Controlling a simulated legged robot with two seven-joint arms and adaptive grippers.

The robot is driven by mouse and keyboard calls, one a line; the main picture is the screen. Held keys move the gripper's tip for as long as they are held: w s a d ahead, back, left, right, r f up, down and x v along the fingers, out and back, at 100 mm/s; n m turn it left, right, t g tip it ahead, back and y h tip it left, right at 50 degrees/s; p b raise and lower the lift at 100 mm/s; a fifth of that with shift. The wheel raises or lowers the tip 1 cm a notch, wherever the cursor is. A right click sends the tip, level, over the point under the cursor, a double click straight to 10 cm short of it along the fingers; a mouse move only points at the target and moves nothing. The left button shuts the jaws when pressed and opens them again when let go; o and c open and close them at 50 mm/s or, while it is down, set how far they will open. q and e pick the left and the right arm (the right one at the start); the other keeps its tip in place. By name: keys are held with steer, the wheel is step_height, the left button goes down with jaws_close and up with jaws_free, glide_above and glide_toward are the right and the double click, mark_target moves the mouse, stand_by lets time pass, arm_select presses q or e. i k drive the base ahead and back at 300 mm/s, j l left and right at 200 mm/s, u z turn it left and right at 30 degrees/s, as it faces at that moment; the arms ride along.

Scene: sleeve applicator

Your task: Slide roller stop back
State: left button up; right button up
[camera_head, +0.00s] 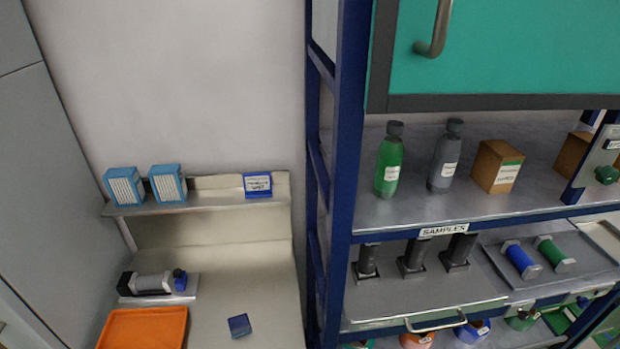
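A small roller device (153,284), likely the sleeve applicator, sits on the beige bench at the lower left. It has a black end on the left and a light grey roller in the middle. A blue block (180,279) stands at the roller's right end and may be the roller stop; the gap between block and roller is too small to judge. Neither of my grippers is in view.
An orange tray (145,328) and a small blue block (239,325) lie on the bench. A wall shelf (220,197) above holds two blue-and-white boxes. A blue-framed rack (345,150) with bottles, boxes and cylinders stands right. A grey panel (35,160) borders the left.

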mark_target(181, 278)
steer(key=u, duration=1.25)
steer(key=j, duration=0.55)
steer(key=i+j+u, duration=0.15)
steer(key=j, duration=0.85)
